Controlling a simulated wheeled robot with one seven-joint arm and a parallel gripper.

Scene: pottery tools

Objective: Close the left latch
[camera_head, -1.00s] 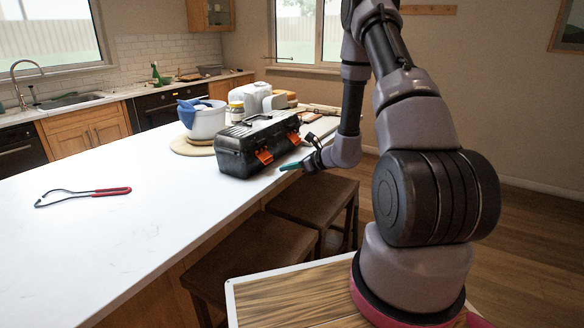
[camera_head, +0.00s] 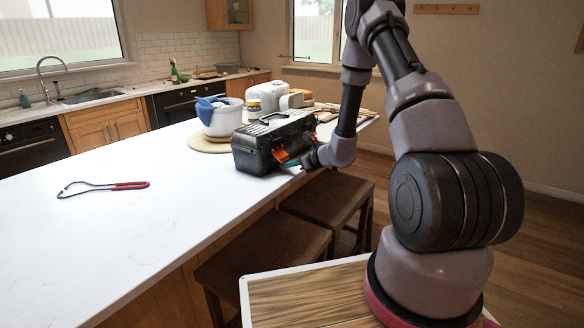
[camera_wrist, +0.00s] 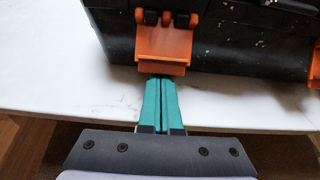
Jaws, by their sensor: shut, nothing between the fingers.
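The black toolbox (camera_head: 248,158) stands on the white counter, its front toward the counter's near edge. Its left latch (camera_wrist: 163,45) is an orange flap that hangs from a hinge and appears to stick out from the box front; it also shows in the head view (camera_head: 281,156). The right latch (camera_wrist: 315,66) is orange and cut off at the wrist view's right edge. My gripper (camera_wrist: 161,82) has teal fingers, shut together and empty. The fingertips are at the left latch's outer edge, slightly under it in the picture. I cannot tell whether they touch. In the head view my wrist partly hides the right side of the box.
A white pot (camera_head: 222,121) with a blue cloth stands behind the box on a round board (camera_head: 208,143). A red-handled wire tool (camera_head: 115,186) lies on the left of the counter (camera_head: 150,240). Brown stools (camera_head: 265,245) stand below the counter's edge. Space left of the box is clear.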

